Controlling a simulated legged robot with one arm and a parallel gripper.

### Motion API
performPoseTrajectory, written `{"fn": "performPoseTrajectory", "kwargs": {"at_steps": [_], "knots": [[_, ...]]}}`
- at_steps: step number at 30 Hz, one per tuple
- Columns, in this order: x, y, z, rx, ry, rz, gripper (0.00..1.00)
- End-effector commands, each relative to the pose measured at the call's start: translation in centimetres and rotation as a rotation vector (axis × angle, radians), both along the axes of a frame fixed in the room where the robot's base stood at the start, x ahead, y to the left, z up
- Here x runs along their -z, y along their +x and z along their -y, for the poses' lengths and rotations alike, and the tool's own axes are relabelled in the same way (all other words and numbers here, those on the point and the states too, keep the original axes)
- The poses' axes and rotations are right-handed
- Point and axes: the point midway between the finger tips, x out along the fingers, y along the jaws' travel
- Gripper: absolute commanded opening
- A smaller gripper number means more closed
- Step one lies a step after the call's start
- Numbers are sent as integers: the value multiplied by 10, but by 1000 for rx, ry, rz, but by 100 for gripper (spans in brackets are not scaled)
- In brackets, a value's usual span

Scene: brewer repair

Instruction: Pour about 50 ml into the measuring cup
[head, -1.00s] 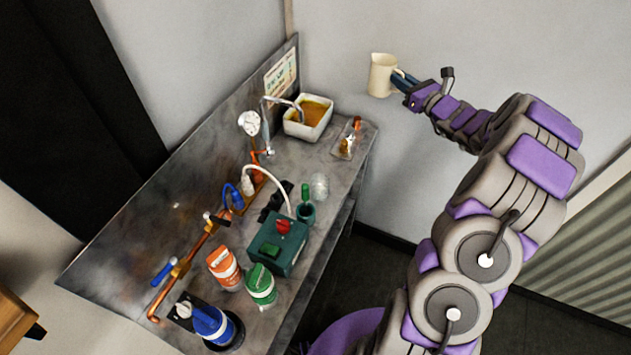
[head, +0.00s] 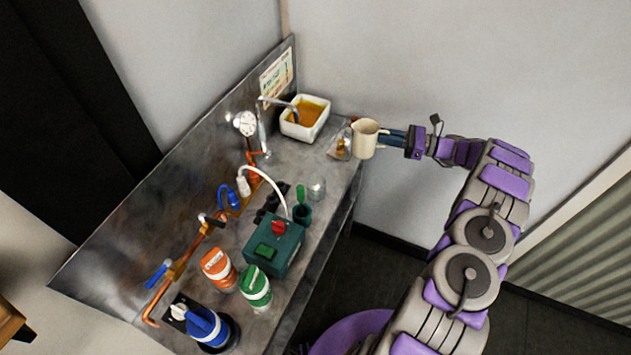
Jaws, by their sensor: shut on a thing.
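My gripper (head: 392,138) is shut on a cream pitcher (head: 364,140) and holds it about upright near the far right end of the bench, partly in front of a small clear item there. What is inside the pitcher is hidden.
A white basin (head: 290,127) with amber liquid sits at the back. A green box (head: 272,248) with a red knob, an orange-and-white container (head: 218,268), a green-and-white container (head: 256,288) and a blue-topped device (head: 208,326) crowd the front. Copper piping (head: 190,257) and a gauge (head: 245,122) line the backsplash.

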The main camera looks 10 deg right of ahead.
Motion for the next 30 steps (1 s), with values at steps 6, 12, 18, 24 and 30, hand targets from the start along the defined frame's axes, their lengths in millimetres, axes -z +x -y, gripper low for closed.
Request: {"fn": "performPoseTrajectory", "kwargs": {"at_steps": [6,12,18,24,30], "knots": [[37,-27,-16,-161,-2,-2,0],[56,-46,-29,-271,-8,0,0],[66,-54,-28,-313,-2,-2,0],[66,-55,-27,-317,-3,0,0],[66,-56,-33,-327,-16,-6,0]]}}
